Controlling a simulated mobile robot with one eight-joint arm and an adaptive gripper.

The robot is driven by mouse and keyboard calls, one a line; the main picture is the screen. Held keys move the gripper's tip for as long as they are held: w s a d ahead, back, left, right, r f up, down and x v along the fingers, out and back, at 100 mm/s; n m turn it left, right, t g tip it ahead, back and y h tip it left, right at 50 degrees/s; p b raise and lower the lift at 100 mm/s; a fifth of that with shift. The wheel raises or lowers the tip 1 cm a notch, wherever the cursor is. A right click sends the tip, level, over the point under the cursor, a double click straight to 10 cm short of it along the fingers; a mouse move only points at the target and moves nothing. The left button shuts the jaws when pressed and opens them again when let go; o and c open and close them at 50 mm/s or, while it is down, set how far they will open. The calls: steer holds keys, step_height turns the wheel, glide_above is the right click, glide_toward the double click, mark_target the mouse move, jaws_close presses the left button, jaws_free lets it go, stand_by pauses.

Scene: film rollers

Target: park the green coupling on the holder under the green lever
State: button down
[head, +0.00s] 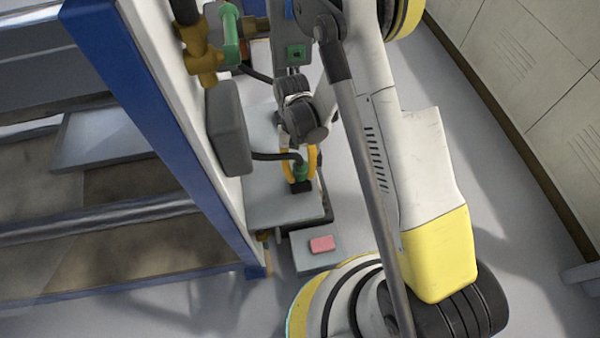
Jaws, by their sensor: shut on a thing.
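The green coupling (301,171) is near the middle of the head view, on the end of a black hose (272,156). My gripper (304,165), with yellow-orange fingers, is shut on it. A small black block (300,187) shows just below the coupling; I cannot tell whether they touch. The green lever (230,34) is at the upper left, on brass-coloured pipework (203,62). A small green-marked fitting (296,53) is on a grey post to the right of the lever. I cannot make out the holder under the lever.
A grey box (228,128) on the white panel (160,75) stands close left of my gripper. A grey platform (285,208) lies below it. A pink block (322,244) rests on a lower grey step (304,262).

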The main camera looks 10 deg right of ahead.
steer(key=shift+f, duration=0.85)
stand_by(0.7)
steer(key=c, duration=0.7)
jaws_free()
steer(key=shift+w, duration=0.1)
steer(key=shift+c, duration=0.2)
steer(key=v, duration=1.2)
steer(key=s+d+r+t, duration=0.2)
steer(key=r+t, duration=0.1)
steer(key=r, duration=0.4)
steer(key=s+d+r+t, duration=0.1)
steer(key=d+r+t, duration=0.15)
steer(key=r, duration=0.55)
steer(key=s+d+r+t, duration=0.5)
steer(key=s+r+t, duration=0.1)
steer(key=s, duration=0.2)
steer(key=shift+s+r, duration=0.25)
steer(key=shift+s, duration=0.15)
